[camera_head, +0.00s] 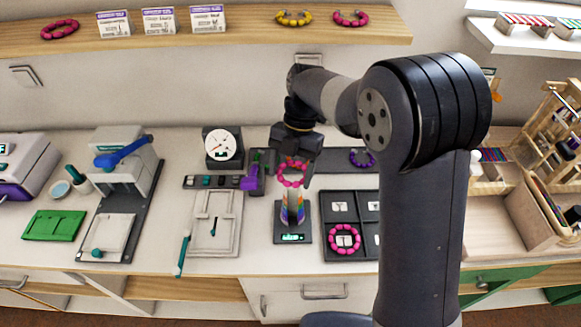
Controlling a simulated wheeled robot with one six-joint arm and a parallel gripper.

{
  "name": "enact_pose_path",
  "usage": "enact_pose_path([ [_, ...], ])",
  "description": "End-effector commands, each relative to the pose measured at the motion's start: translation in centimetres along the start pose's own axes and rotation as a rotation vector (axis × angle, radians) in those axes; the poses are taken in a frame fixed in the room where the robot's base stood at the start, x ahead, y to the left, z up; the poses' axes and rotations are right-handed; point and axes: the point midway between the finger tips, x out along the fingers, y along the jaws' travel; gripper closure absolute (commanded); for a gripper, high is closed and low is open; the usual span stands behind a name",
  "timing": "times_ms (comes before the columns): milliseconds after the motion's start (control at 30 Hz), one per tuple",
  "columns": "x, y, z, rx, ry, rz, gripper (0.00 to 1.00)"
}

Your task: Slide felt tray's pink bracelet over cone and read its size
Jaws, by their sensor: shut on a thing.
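My gripper (294,163) is shut on a pink beaded bracelet (291,181) and holds it upright-looking at the top of the cone. The cone (293,207) is striped in several colours and stands on a dark base with a lit green display (292,238); its digits are too small to read. I cannot tell whether the bracelet is around the cone's tip or just in front of or above it. The dark felt tray (326,226) is right of the cone, with another pink bracelet (344,227) in its front left compartment. My arm hides the tray's right side.
A purple bracelet (362,164) lies behind the tray. A dial gauge (220,146), a purple item (250,182) and a pale board (214,232) stand left of the cone. A press with a blue lever (123,153) is further left. A wooden shelf (240,30) holds more bracelets and cards.

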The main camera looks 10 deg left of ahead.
Motion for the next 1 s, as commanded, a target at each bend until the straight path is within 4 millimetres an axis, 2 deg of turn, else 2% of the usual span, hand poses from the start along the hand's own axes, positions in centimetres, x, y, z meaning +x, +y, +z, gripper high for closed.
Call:
enact_pose_path([
  [33, 0.8, 0.0, 0.3, 0.001, 0.001, -0.001, 0.53],
  [600, 6.1, 0.0, 2.5, 0.002, 0.000, 0.001, 0.53],
  [800, 7.1, 0.0, 3.0, 0.002, 0.000, 0.001, 0.53],
  [1000, 7.2, 0.0, 3.0, 0.002, 0.000, 0.001, 0.53],
])
